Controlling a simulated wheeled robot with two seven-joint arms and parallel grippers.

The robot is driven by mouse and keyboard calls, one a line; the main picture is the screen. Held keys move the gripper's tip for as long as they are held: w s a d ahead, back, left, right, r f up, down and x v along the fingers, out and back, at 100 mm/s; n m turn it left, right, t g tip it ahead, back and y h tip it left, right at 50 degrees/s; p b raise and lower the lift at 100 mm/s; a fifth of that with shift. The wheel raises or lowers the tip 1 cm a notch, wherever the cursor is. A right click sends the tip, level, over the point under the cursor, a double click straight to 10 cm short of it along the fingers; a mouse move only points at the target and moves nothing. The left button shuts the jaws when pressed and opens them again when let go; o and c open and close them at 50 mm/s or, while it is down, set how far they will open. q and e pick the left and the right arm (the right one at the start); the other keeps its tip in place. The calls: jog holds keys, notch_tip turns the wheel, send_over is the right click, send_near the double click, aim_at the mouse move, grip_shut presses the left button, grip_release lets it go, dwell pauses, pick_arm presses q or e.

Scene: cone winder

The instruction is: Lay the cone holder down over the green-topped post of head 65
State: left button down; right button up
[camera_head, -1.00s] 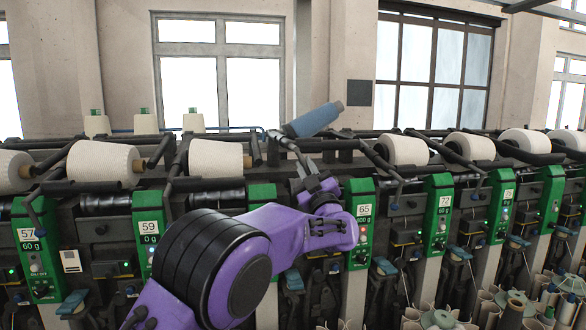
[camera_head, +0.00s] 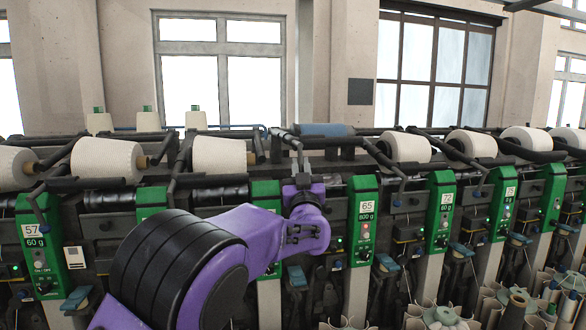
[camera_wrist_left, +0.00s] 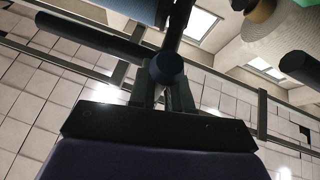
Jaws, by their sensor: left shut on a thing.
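The cone holder (camera_head: 284,134) is a dark lever arm at the machine's top, left of head 65. The bare blue cone (camera_head: 322,130) on it lies nearly level, its lower part hidden behind dark bars. My left gripper (camera_head: 299,168) is just below the holder, left of the green panel of head 65 (camera_head: 364,215). In the left wrist view its fingers (camera_wrist_left: 166,92) are closed at a round dark knob (camera_wrist_left: 167,68) on the holder's dark arm. I cannot clearly tell a separate green-topped post from the green panels. My right gripper is not in view.
White yarn packages (camera_head: 219,158) lie left of the holder, and more (camera_head: 407,147) lie right. Another green panel (camera_head: 265,195) stands close left of my gripper, partly hidden by my arm. Dark bars and levers crowd the machine top. Empty cones (camera_head: 515,305) stand at lower right.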

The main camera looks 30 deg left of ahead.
pick_arm(q)
jog(key=shift+a+f+m+h, duration=0.15)
jog(key=shift+m+h, duration=0.25)
jog(key=shift+m, duration=0.2)
jog(key=c, duration=1.1)
grip_release()
jog(key=shift+s, duration=0.1)
jog(key=shift+c, duration=0.2)
jog(key=b+v, duration=0.5)
jog(key=v, duration=0.5)
jog(key=shift+s, duration=0.2)
jog(key=shift+f, duration=0.1)
